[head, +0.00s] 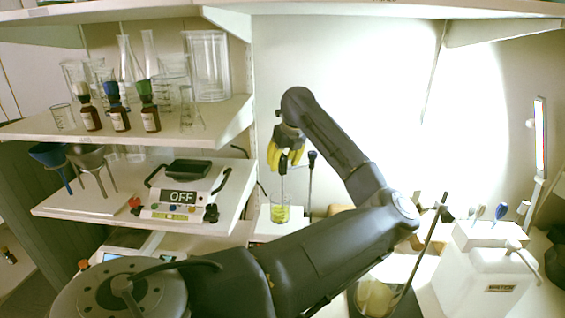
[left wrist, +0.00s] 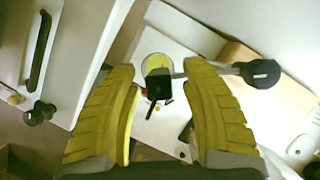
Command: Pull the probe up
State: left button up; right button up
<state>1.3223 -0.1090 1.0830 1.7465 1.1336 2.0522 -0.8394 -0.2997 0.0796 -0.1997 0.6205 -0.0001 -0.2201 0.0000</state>
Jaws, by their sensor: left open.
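The probe (head: 283,183) is a dark, slim upright piece with a black top. Its lower end is in a glass beaker (head: 280,211) with yellow-green contents. My left gripper (head: 286,160) has yellow fingers and is above the beaker, around the probe's top. In the left wrist view the probe's black top (left wrist: 158,84) lies between the open fingers (left wrist: 160,82), with gaps visible at the sides. The beaker (left wrist: 157,45) shows beyond it. My right gripper is not in view.
A stand rod with a black knob (head: 312,156) is right beside the probe; the knob (left wrist: 261,73) also shows in the left wrist view. A shelf with an OFF-display device (head: 180,197) is at left. A white box (head: 487,280) is at right.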

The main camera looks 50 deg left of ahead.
pick_arm(q)
jog(key=shift+o, duration=0.3)
grip_shut()
dwell(0.3)
